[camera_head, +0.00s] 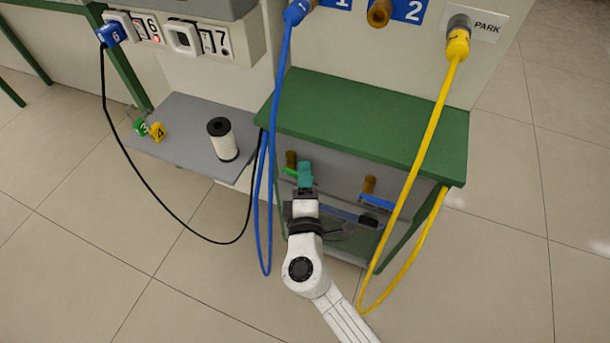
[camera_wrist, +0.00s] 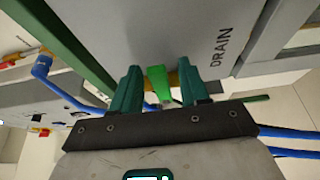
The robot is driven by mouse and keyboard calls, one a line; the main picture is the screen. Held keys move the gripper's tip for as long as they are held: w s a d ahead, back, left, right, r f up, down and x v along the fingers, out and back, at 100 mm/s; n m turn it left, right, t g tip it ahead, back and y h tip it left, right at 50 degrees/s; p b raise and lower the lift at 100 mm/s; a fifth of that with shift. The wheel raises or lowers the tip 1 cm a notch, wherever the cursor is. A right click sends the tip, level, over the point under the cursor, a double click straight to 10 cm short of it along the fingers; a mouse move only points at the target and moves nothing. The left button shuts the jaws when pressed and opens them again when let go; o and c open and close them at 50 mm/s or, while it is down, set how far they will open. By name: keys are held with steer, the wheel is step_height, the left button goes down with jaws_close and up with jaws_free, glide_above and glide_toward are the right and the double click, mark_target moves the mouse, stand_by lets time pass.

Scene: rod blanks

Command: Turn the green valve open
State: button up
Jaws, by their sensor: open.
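The green valve handle (camera_wrist: 159,85) shows in the wrist view between the two teal fingers of my gripper (camera_wrist: 158,78). The fingers are open, one on each side of it, with a gap visible on both sides. A brass pipe part shows just behind the handle. In the head view my gripper (camera_head: 305,174) is under the green-topped bench, and a bit of the green handle (camera_head: 290,172) sticks out to its left, below a brass pipe (camera_head: 291,158). The fingers hide the rest of the handle.
A blue valve handle (camera_head: 376,202) sits to the right under the bench top (camera_head: 365,115). A blue hose (camera_head: 272,150) hangs left of my gripper and a yellow hose (camera_head: 425,150) to the right. A white cylinder (camera_head: 223,140) stands on the grey shelf. Wrist view shows a DRAIN label.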

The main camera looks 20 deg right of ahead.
steer(key=shift+w, duration=0.25)
jaws_close()
stand_by(0.3)
